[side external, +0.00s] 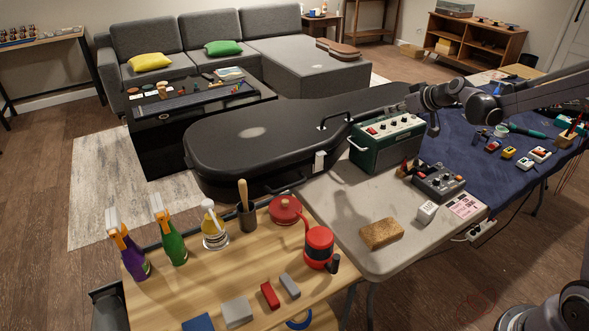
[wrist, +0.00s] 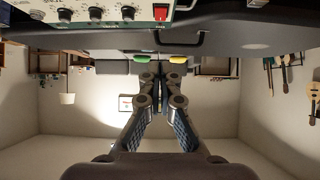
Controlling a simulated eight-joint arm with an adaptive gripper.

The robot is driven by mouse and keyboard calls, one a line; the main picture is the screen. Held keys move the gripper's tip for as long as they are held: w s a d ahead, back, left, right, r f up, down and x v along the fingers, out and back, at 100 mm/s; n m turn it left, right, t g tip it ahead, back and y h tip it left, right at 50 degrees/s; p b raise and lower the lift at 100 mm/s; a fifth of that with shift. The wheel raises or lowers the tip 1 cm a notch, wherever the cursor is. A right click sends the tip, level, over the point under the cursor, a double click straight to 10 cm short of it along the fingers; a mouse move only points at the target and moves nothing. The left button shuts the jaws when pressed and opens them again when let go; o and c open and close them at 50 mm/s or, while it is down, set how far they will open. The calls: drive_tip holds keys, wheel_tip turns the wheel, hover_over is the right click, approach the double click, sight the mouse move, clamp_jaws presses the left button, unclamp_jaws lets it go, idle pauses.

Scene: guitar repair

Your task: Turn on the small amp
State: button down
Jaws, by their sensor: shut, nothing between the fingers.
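The small amp (side external: 378,158) is dark green with a pale control panel and stands upright at the back of the grey table. In the wrist view its panel (wrist: 78,8) fills the top edge, with several black knobs and a red switch (wrist: 160,12). I cannot tell which way the switch is set. My gripper (wrist: 160,84) is shut and empty, with its fingertips together in the middle of the wrist view. In the side view my gripper (side external: 404,106) is just above the amp's back right top edge, apart from the switch; its fingertips are too small to make out.
A large black guitar case (side external: 270,145) lies behind and left of the amp. A wooden table (side external: 190,290) with bottles stands in front.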

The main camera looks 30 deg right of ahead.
hover_over(371, 129)
drive_tip(key=s, duration=0.2)
wheel_tip(371, 129, down, 4)
drive_tip(key=shift+s+r, duration=0.1)
wheel_tip(371, 129, down, 2)
drive_tip(key=shift+f, duration=0.95)
drive_tip(key=shift+w+f+g, duration=0.15)
drive_tip(key=shift+w+g, duration=0.2)
drive_tip(key=shift+g, duration=0.05)
drive_tip(key=shift+f, duration=0.1)
drive_tip(key=shift+w+r, duration=0.35)
drive_tip(key=shift+w, duration=0.35)
